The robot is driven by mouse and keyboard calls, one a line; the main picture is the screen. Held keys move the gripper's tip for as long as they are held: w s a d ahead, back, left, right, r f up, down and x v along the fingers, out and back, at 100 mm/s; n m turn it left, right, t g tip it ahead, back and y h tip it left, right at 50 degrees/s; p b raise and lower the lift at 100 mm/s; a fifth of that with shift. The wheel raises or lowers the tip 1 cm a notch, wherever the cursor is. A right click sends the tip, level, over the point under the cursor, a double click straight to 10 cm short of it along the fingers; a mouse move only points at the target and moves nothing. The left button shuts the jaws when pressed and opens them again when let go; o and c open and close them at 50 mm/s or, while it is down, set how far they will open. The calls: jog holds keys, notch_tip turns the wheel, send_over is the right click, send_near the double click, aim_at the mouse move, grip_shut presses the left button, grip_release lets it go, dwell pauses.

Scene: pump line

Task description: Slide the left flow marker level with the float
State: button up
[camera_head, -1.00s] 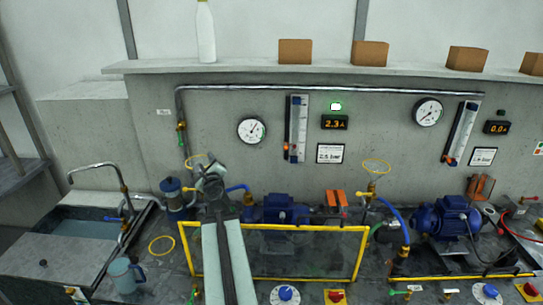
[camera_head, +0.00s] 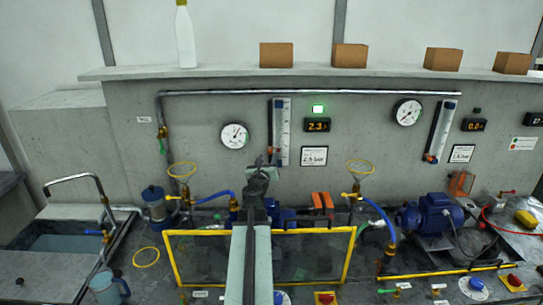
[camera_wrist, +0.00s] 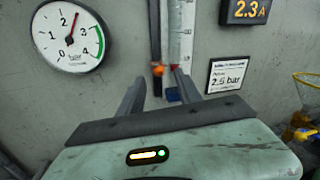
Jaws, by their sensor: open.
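The left flow meter (camera_head: 283,120) is a tall panel on the grey wall, with a dark tube and a white scale; my arm hides its lower end in the head view. In the wrist view its orange float (camera_wrist: 157,70) sits low in the tube. A small red piece, apparently the flow marker (camera_wrist: 174,67), shows just right of the float at about the same height; its exact offset is hard to tell. My gripper (camera_wrist: 160,90) is open and empty, its fingers on either side of the meter's lower end. In the head view my gripper (camera_head: 262,164) covers that lower end.
A round gauge (camera_wrist: 68,36) is left of the meter; a digital display (camera_wrist: 246,10) and a 2.5 bar card (camera_wrist: 226,75) are right of it.

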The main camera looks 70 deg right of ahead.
aim_at(269, 153)
jog(key=d, duration=0.3)
jog(key=shift+w+d, duration=0.35)
jog(key=shift+d, duration=0.2)
jog(key=shift+w+a, duration=0.1)
grip_shut()
dwell(0.8)
